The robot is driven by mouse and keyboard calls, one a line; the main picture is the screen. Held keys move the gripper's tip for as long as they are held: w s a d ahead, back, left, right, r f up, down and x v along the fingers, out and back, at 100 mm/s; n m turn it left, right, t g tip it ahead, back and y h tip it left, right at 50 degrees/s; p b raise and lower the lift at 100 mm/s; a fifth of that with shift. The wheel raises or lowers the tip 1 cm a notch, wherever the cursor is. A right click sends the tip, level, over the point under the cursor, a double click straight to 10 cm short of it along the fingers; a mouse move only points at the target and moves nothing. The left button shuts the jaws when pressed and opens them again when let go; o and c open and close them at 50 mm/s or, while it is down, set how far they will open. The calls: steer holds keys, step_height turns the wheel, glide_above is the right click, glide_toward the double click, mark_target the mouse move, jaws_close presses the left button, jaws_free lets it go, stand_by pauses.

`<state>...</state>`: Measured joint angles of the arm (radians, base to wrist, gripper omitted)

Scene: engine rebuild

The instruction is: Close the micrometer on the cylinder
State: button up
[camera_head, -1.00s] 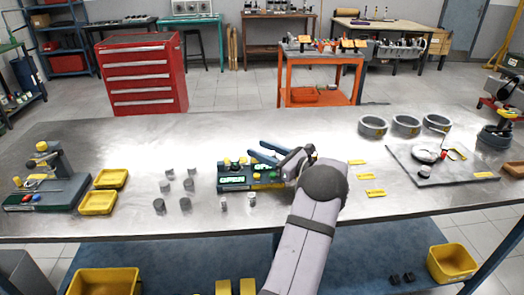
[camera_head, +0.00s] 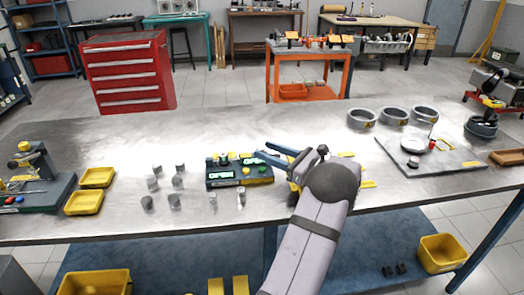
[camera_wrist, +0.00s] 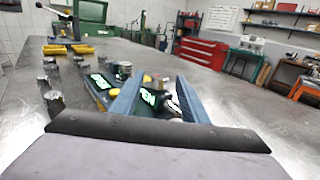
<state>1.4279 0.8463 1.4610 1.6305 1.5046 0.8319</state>
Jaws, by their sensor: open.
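The micrometer appears to be the dark bench unit (camera_head: 240,181) near the middle of the table, with two green displays that seem to read OPEN, and yellow buttons. In the wrist view its lit displays (camera_wrist: 103,82) lie ahead of me, one partly between my fingers. A small grey cylinder (camera_wrist: 125,70) stands at the unit; whether it sits between measuring faces I cannot tell. My gripper (camera_head: 262,153) is open, its blue fingers at the unit's right end, in the head view just above and right of it. In the wrist view my gripper (camera_wrist: 153,84) shows nothing clearly held.
Several loose grey cylinders (camera_head: 153,184) stand left of the unit. Yellow trays (camera_head: 84,203) and a dark fixture (camera_head: 38,190) are further left. Grey rings (camera_head: 362,118) and a plate with parts (camera_head: 450,166) lie to the right. The table's back middle is clear.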

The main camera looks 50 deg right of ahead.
mark_target(262, 150)
steer(key=shift+s+r, duration=0.1)
stand_by(0.3)
